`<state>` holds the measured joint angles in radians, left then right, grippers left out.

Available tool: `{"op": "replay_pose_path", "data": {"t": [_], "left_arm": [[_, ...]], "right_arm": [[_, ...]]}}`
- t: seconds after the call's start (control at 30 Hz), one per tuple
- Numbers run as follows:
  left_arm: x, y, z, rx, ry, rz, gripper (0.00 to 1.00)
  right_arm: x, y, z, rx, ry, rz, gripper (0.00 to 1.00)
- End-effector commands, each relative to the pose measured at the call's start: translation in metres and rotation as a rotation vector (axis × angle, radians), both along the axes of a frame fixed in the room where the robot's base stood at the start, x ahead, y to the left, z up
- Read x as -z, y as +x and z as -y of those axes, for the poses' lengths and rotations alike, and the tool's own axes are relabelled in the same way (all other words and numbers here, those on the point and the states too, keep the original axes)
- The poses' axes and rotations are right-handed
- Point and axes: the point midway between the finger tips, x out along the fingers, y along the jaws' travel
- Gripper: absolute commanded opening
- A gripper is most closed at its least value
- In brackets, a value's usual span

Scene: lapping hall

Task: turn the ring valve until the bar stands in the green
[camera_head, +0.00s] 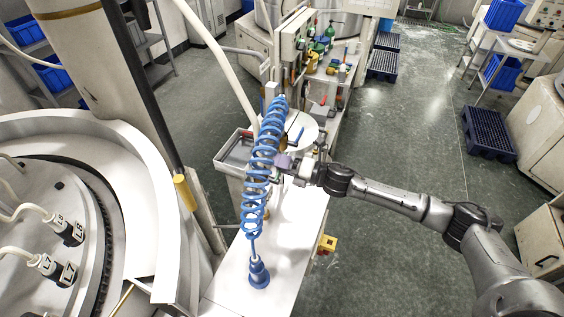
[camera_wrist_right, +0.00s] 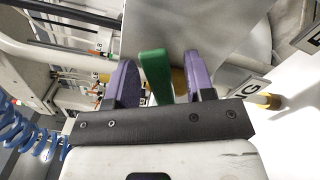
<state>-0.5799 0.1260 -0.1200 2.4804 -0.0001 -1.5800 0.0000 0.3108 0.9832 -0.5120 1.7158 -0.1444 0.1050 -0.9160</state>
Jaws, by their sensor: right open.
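My right gripper (camera_head: 283,161) reaches in from the right in the head view, over the white bench and close behind the blue coil. In the right wrist view its two purple fingers (camera_wrist_right: 161,82) stand apart, open. A green lever-like handle (camera_wrist_right: 155,76) shows between them, with a gap visible on both sides. A brass-coloured round part (camera_wrist_right: 180,84) sits just behind the handle. I cannot tell whether these belong to the ring valve. The valve's ring, bar and green zone are not clearly visible; the gripper and coil hide part of that area. My left gripper is not in view.
A blue coiled hose (camera_head: 264,150) hangs in front of the gripper, its blue end above the white bench top (camera_head: 285,240). A grey tray (camera_head: 233,152) and a white round plate (camera_head: 302,124) are close by.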

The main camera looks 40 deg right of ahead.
Motion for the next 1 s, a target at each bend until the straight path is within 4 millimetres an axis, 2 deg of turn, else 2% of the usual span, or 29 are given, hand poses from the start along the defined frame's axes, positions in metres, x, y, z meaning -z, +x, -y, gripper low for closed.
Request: {"op": "replay_pose_path", "data": {"t": [0.27, 0.8, 1.0], "left_arm": [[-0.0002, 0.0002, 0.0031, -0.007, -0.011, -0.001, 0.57], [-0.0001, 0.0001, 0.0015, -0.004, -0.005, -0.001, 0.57], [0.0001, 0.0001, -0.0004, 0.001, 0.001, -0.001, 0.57]], "right_arm": [[0.0002, 0.0007, -0.0004, 0.000, 0.000, 0.000, 0.49], [0.0003, 0.0005, -0.0001, 0.000, 0.000, -0.001, 0.00], [0.0003, 0.0005, -0.0001, 0.000, 0.000, -0.001, 0.00]]}}
